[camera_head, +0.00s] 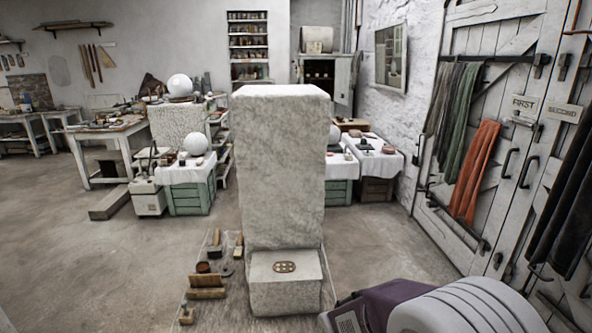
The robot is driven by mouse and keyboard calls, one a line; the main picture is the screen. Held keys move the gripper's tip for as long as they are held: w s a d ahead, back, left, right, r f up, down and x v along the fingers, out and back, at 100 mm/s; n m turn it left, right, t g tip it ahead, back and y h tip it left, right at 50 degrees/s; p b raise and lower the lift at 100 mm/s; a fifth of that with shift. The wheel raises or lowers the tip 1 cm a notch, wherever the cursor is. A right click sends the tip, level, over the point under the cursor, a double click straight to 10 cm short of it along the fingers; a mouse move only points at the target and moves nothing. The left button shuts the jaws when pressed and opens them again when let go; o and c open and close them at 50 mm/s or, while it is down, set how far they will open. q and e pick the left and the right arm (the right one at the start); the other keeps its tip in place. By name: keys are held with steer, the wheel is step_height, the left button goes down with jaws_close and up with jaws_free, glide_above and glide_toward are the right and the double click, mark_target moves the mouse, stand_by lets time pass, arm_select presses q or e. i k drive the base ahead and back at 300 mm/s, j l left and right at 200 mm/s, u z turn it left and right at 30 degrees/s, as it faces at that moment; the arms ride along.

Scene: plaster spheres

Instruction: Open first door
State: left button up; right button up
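The first door (487,150) is a white plank door on the right wall, with a sign reading FIRST (523,103). It looks shut. Dark, green and orange cloths hang from a rail across it. A dark upright handle (509,162) sits below the sign. A second door (555,150) adjoins it on the right, with a sign reading SECOND (562,111) and a curved dark handle (528,172) near the line between them. Neither of my grippers is in view.
A tall pale stone block (282,165) stands on the floor in the middle, with mallets and tools (207,280) beside it. Cloth-covered crates (188,185) and white spheres (180,85) stand behind. Bare floor (385,245) lies between block and door.

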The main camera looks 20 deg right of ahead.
mark_target(475, 160)
steer(key=l+z, duration=0.15)
steer(key=l, duration=0.45)
steer(key=l+z, duration=0.2)
steer(key=l, duration=0.45)
steer(key=i+l+z, duration=0.15)
steer(key=l, duration=0.45)
steer(key=i+l+z, duration=0.2)
steer(key=l, duration=0.4)
steer(key=i+l+z, duration=0.25)
steer(key=i, duration=0.4)
steer(key=i+z, duration=0.3)
steer(key=i, duration=0.4)
steer(key=i+j+z, duration=0.1)
steer(key=i+z, duration=0.15)
steer(key=i, duration=0.4)
steer(key=i+j+z, duration=0.25)
steer(key=i, duration=0.4)
